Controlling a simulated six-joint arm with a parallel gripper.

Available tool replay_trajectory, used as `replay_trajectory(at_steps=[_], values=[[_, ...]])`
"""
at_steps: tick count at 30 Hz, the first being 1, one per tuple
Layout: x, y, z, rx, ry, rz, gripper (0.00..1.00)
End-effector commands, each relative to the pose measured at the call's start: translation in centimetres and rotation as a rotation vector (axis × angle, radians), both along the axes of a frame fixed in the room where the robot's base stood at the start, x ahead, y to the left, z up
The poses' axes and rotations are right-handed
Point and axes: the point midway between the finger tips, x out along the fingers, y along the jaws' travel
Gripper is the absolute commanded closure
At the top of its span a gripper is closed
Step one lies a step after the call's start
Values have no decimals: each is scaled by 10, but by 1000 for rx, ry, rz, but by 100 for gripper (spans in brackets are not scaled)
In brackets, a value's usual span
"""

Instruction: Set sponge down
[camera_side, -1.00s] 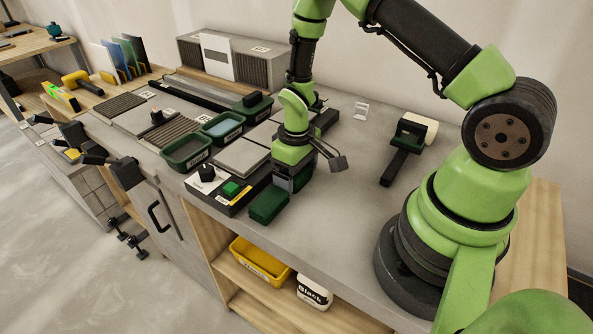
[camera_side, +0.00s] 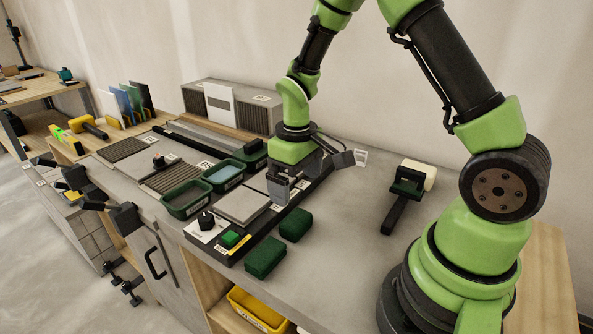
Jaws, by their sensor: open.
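Two dark green sponge-like blocks lie on the grey bench. The nearer green block (camera_side: 265,257) is close to the bench's front edge, and the other green block (camera_side: 296,225) lies just behind it to the right. I cannot tell which of them is the task's sponge. My gripper (camera_side: 281,195) is open, above and a little behind the farther block, near the right edge of the light grey tile (camera_side: 242,206). It looks empty and apart from both blocks, though the mount partly hides the space between its jaws.
Two green trays, one dark inside (camera_side: 187,198) and one holding blue-grey content (camera_side: 223,176), stand left of the tile. A black-handled tool with a pale roller (camera_side: 405,193) lies to the right. A yellow bin (camera_side: 257,311) sits on the shelf below. Bench between blocks and roller is clear.

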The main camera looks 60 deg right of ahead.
Motion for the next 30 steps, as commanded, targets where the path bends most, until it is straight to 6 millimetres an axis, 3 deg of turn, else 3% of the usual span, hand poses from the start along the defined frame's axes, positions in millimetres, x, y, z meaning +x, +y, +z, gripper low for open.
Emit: replay_trajectory(at_steps=[8, 13, 18, 21, 24, 30], values=[[-1, 3, 35, 1, -32, -16, 1], [-15, 18, 91, 19, -153, -89, 1], [-50, 38, 148, 73, -303, -183, 1], [-75, 48, 173, 119, -389, -232, 1], [-100, 58, 189, 172, -464, -275, 1], [-136, 69, 202, 257, -562, -327, 1]])
